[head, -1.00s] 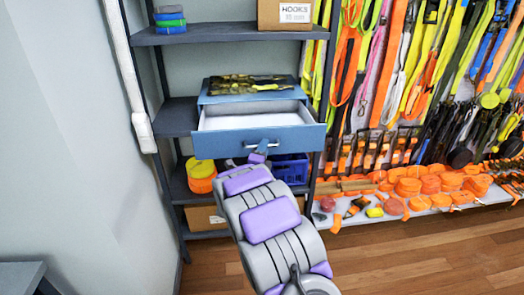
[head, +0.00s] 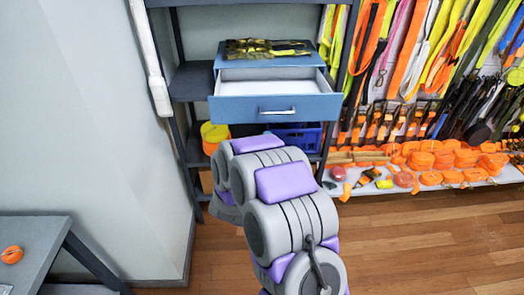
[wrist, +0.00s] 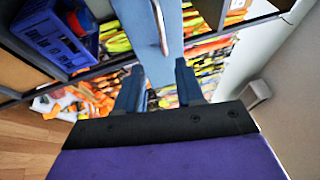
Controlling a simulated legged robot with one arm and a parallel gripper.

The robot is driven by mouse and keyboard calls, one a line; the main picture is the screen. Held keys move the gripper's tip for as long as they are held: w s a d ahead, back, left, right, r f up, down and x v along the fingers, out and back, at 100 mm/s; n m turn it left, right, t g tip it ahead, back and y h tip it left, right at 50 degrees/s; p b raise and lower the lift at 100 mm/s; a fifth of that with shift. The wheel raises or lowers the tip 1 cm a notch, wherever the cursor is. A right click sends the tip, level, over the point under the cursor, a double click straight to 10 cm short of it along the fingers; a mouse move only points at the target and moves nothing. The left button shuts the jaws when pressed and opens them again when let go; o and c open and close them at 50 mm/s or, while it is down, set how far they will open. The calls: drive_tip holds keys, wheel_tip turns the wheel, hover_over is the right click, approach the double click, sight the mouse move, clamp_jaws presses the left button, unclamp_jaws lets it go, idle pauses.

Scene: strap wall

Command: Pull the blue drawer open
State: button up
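The blue drawer (head: 275,107) stands pulled out from its blue cabinet (head: 270,61) on the shelf, its pale inside showing empty. Its silver bar handle (head: 277,111) is on the front face. In the wrist view, the handle (wrist: 159,28) and the blue drawer front (wrist: 158,65) lie beyond my gripper (wrist: 157,80). Its two dark fingers are spread apart with nothing between them, and the handle is clear of them. In the head view my arm hides the gripper, below the drawer.
A blue crate (head: 296,137) and a yellow-topped orange roll (head: 214,136) sit on the shelf below. Patterned straps lie on the cabinet top. A grey table (head: 35,240) with an orange roll (head: 12,254) stands at lower left. Wooden floor is clear at right.

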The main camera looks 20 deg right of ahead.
drive_tip(key=v, duration=0.4)
drive_tip(key=shift+s+a+f, duration=0.1)
idle(0.4)
drive_tip(key=w+a+n+g+y, duration=0.2)
drive_tip(key=a+n+y, duration=0.5)
drive_tip(key=a+y, duration=0.1)
drive_tip(key=s+a+r+n+g+y, duration=0.2)
drive_tip(key=s+a+n+g+y, duration=0.2)
drive_tip(key=s+a+n+y, duration=0.35)
drive_tip(key=s+d+n+g+h, duration=0.1)
drive_tip(key=s+d+n+g, duration=0.1)
drive_tip(key=s, duration=1)
drive_tip(key=s+d+r+n+g+h, duration=0.1)
drive_tip(key=s+d+n+g, duration=0.2)
drive_tip(key=s, duration=1)
drive_tip(key=s+d+r+n+g+h, duration=0.1)
drive_tip(key=s+n+g, duration=0.5)
drive_tip(key=s, duration=0.6)
drive_tip(key=shift+s+d+r+n, duration=0.15)
drive_tip(key=shift+s+d+n, duration=0.15)
drive_tip(key=shift+d+n, duration=0.35)
